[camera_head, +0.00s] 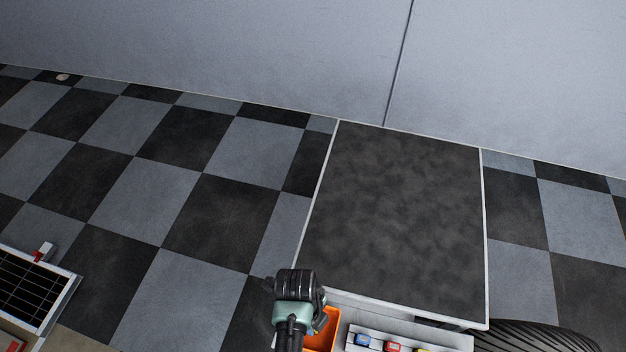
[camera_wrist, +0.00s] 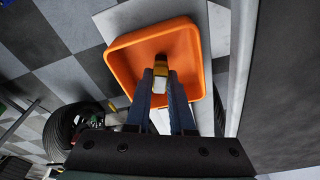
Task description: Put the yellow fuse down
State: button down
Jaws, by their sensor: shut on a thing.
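The yellow fuse (camera_wrist: 161,64) is between my fingertips in the wrist view, with a yellow end and a pale body. My gripper (camera_wrist: 160,80) is shut on it. Behind the fuse, from the wrist camera, is the inside of an orange bin (camera_wrist: 116,56); I cannot tell whether the fuse is above the bin floor or touching it. In the head view my wrist covers part of the orange bin (camera_head: 328,327), and the fingers and held fuse are hidden.
Beside the bin, a pale holder has small blue (camera_head: 362,340), red (camera_head: 392,346) and yellow (camera_head: 422,350) items. A dark, pale-edged panel (camera_head: 400,220) lies beyond the bin and is clear. A black tyre (camera_head: 535,338) is at lower right, a gridded panel (camera_head: 30,288) at lower left.

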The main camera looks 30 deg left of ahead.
jog(key=c, duration=1.2)
grip_release()
jog(key=shift+f, duration=0.15)
jog(key=shift+c, duration=0.2)
jog(key=o, duration=0.5)
jog(key=shift+c, duration=0.2)
notch_tip(320, 180, up, 12)
jog(key=a+p, duration=0.1)
jog(key=shift+w+a, duration=0.15)
jog(key=shift+a, duration=0.25)
